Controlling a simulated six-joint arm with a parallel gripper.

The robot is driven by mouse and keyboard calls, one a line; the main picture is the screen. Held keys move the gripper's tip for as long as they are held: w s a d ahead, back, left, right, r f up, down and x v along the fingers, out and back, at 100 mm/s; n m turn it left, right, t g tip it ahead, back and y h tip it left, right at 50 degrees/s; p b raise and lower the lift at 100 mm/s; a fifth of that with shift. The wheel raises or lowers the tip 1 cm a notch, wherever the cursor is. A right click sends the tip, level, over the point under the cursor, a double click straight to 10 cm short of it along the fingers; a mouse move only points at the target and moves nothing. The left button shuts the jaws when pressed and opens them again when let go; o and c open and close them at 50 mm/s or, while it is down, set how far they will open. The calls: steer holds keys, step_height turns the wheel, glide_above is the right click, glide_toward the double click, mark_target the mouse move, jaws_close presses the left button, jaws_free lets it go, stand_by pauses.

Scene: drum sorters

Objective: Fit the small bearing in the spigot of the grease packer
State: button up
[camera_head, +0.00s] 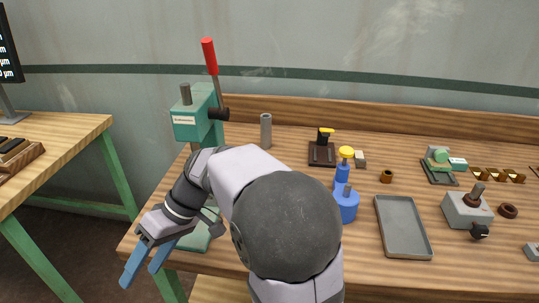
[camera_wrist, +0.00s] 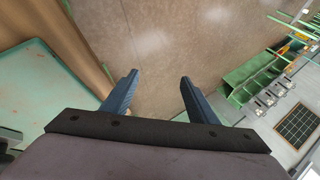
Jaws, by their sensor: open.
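The blue device with a yellow cap (camera_head: 342,174), which looks like the grease packer, stands on the wooden bench behind and right of my arm. A short grey stub (camera_head: 347,189) rises from its round base, perhaps the spigot. I cannot pick out the small bearing for certain. A small brown ring-like part (camera_head: 386,176) stands right of the packer, and a darker brown ring (camera_head: 508,211) lies at the far right. My gripper (camera_head: 140,274) is open and empty, beyond the bench's left front edge. The wrist view shows its two blue fingers (camera_wrist: 159,76) apart over the floor.
A green press (camera_head: 192,118) with a red lever stands behind my arm, beside a grey cylinder (camera_head: 266,131). A grey tray (camera_head: 378,204) looks empty. A grey box with a knob (camera_head: 463,212) and a green fixture (camera_head: 435,171) stand to the right.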

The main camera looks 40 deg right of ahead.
steer(key=w+d+r+t+h+p, duration=0.1)
steer(key=w+d+r+p, duration=0.15)
steer(key=d, duration=0.45)
steer(key=w+d+r+h+p, duration=0.1)
steer(key=w+d+r+p, duration=0.2)
steer(key=d, duration=0.4)
steer(key=w+d+r+t+p, duration=0.1)
steer(key=w+d+p, duration=0.25)
steer(key=d, duration=0.35)
steer(key=shift+s+d+f+t+h+p, duration=0.25)
steer(key=shift+d+f+h+p, duration=0.7)
steer(key=shift+d, duration=3.55)
steer(key=shift+s+d+f+t+h+p, duration=0.35)
steer(key=shift+d+p, duration=1.15)
steer(key=shift+d, duration=2.95)
steer(key=shift+s+d+f+t+h+p, duration=0.2)
steer(key=shift+d+h+p, duration=0.85)
steer(key=shift+d, duration=3.45)
steer(key=shift+w+a+f+y+p, duration=0.15)
steer(key=shift+a+f+y+p, duration=0.1)
steer(key=shift+f+p, duration=0.5)
steer(key=shift+p+x, duration=0.95)
steer(key=shift+x, duration=1.05)
steer(key=shift+d, duration=0.1)
steer(key=c, duration=1.2)
